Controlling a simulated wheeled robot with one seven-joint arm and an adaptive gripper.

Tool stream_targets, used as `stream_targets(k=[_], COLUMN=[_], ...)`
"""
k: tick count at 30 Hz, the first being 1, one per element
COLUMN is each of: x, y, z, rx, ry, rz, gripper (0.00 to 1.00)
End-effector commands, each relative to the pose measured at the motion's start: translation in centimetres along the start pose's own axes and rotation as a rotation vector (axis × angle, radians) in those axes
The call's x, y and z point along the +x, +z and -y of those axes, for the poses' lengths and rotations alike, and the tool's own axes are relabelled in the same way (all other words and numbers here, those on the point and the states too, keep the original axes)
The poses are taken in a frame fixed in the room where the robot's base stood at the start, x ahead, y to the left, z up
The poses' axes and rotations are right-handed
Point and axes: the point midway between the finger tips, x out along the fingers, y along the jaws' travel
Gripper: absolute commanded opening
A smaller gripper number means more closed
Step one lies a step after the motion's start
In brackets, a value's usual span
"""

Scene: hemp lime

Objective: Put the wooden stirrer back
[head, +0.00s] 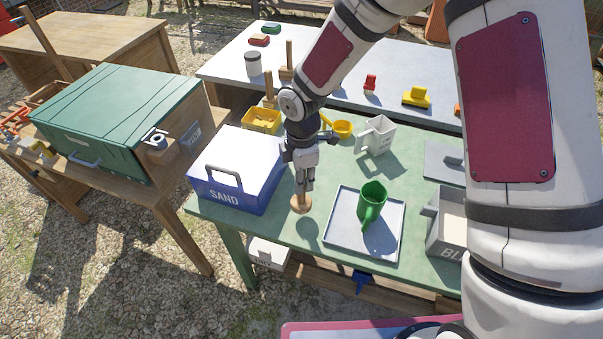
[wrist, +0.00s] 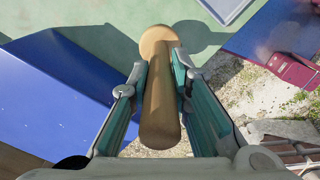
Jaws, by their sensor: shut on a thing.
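My gripper (head: 305,183) is shut on the wooden stirrer. Its round wooden end (head: 301,204) points down in the head view, over the green table between the blue sand box and the grey tray. A shadow lies apart from this end, so it seems held above the table. In the wrist view the stirrer's handle (wrist: 161,110) runs between both fingers (wrist: 160,85), with the round end beyond them. A yellow tub (head: 262,122) stands behind the sand box, and an upright wooden stick (head: 268,88) shows at its back. I cannot tell whether the stick is inside it.
The blue-and-white sand box (head: 227,190) stands close to the left. A white jug (head: 378,136) and yellow scoop (head: 342,128) stand behind. A grey bin (head: 447,235) is farther right.

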Motion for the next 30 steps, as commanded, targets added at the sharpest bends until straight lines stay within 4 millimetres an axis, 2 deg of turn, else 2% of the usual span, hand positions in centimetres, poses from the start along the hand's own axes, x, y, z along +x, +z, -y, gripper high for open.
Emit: stream_targets(k=[15,30], x=[3.2,3.8], y=[0.0,0.0], z=[-0.1,0.1], rx=[0.000,0.000], ry=[0.000,-0.001], rz=[0.000,0.000], gripper=[0.00,0.00])
